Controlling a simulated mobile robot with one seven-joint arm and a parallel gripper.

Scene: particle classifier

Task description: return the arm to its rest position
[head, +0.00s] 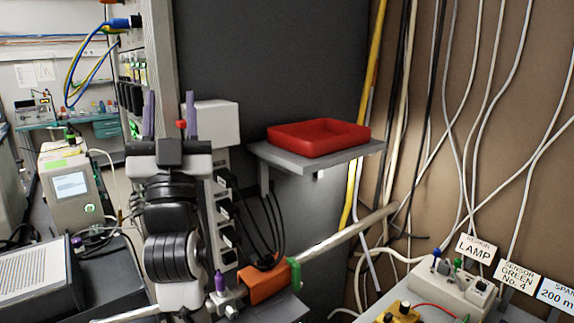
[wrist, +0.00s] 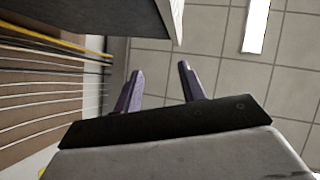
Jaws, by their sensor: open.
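My gripper (head: 170,113) points upward at the centre left of the head view, with its two purple fingers standing apart and nothing between them. My arm is folded up below it, in front of a white box and power sockets. In the wrist view my gripper (wrist: 160,88) also shows open and empty, with the tiled ceiling (wrist: 215,75) behind the fingers.
A red tray (head: 318,138) sits on a grey shelf (head: 330,158) to the right of my gripper. Cables hang on the brown wall at right. An orange block (head: 264,284) and a pale rod (head: 335,238) lie low. A grey panel edge (wrist: 120,20) shows above the fingers.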

